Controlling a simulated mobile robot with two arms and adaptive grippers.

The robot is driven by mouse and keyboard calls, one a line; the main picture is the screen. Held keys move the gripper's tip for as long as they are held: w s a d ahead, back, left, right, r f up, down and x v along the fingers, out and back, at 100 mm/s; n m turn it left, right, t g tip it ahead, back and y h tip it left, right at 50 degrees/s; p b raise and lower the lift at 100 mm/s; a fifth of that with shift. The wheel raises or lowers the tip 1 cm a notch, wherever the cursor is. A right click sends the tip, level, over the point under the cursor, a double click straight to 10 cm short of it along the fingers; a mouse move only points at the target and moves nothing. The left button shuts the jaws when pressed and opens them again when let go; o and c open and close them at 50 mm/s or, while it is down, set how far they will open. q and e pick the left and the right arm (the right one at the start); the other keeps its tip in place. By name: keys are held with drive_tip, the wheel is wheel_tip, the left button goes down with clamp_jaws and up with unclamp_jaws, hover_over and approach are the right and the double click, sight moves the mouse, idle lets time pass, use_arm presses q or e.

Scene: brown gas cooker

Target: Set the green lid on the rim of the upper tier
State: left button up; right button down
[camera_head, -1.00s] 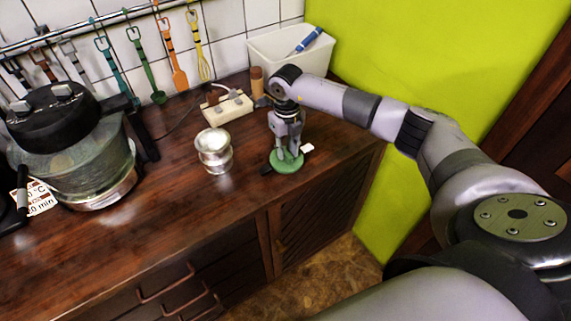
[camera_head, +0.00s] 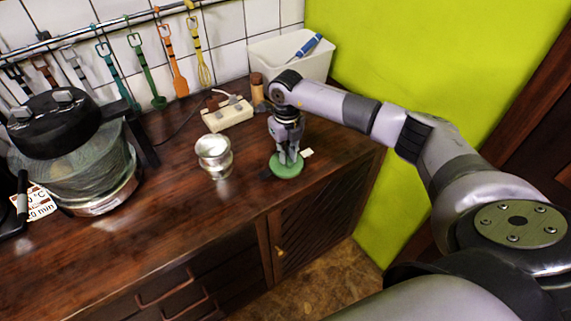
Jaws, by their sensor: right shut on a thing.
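The green lid (camera_head: 286,169) is a flat round disc near the right end of the wooden counter. My right gripper (camera_head: 288,157) points down over it and is shut on its top; I cannot tell whether the lid touches the counter. A silver two-tier metal pot (camera_head: 215,155) stands upright on the counter to the left of the lid, apart from it. Its upper tier is uncovered at the top. My left gripper is not in view.
A power strip (camera_head: 227,115) and a brown cylinder (camera_head: 257,88) stand behind. A white bin (camera_head: 283,55) is at the back right. A large lidded glass vessel (camera_head: 75,160) stands at the left. The counter (camera_head: 150,240) is clear in front of the pot.

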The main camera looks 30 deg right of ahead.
sight(287, 158)
wheel_tip(287, 158, up, 9)
drive_tip(key=p, duration=0.5)
drive_tip(key=shift+f, duration=0.2)
drive_tip(key=c, duration=2.2)
unclamp_jaws()
clamp_jaws()
